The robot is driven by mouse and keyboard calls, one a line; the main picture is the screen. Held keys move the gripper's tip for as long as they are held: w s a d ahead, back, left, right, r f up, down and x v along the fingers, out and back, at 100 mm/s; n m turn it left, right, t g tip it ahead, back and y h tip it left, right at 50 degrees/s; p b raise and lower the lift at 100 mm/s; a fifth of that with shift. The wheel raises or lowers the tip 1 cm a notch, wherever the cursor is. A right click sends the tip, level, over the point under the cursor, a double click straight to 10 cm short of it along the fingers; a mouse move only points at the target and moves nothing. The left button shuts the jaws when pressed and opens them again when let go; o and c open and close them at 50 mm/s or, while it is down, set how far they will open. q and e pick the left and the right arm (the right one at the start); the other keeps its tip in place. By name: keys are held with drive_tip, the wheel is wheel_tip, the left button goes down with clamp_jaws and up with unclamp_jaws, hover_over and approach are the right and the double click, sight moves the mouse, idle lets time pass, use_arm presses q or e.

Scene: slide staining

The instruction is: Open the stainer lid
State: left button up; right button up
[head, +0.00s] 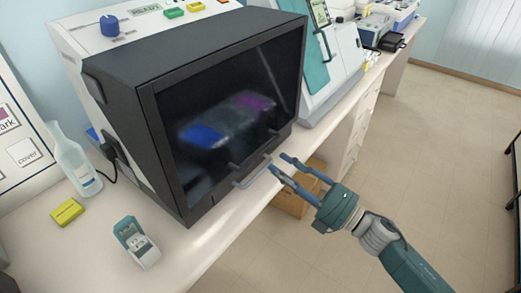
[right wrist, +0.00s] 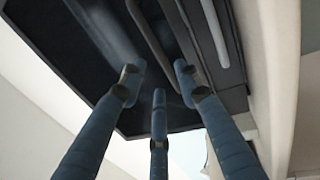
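The stainer (head: 180,48) is a large machine with a black front housing at the bench edge. Its dark see-through lid (head: 200,165) is down and shut, with blurred blue and purple shapes behind it. A thin grey handle (head: 252,172) juts from the lid's lower front. My right gripper (head: 280,162) is open and empty, its fingertips just right of the handle. In the right wrist view my right gripper (right wrist: 160,84) has its fingers spread below a grey bar (right wrist: 151,38), with no clear contact. My left gripper is not in view.
A wash bottle (head: 72,160), a yellow block (head: 67,212) and a small teal-and-white holder (head: 135,243) stand left on the bench. A teal-and-white device (head: 335,60) stands close right of the stainer. A cardboard box (head: 297,195) is below the bench. The floor at right is clear.

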sight(260, 153)
drive_tip(key=p+x, duration=0.1)
drive_tip(key=x, duration=0.5)
drive_tip(key=shift+w+a+r+p, duration=0.1)
drive_tip(key=shift+w+p, duration=0.1)
drive_tip(key=shift+p, duration=0.1)
drive_tip(key=shift+w+a, duration=0.35)
drive_tip(key=shift+a, duration=0.1)
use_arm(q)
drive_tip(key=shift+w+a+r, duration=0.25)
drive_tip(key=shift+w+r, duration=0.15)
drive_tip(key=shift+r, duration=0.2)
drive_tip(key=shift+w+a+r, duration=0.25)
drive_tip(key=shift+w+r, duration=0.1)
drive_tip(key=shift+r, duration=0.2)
use_arm(e)
clamp_jaws()
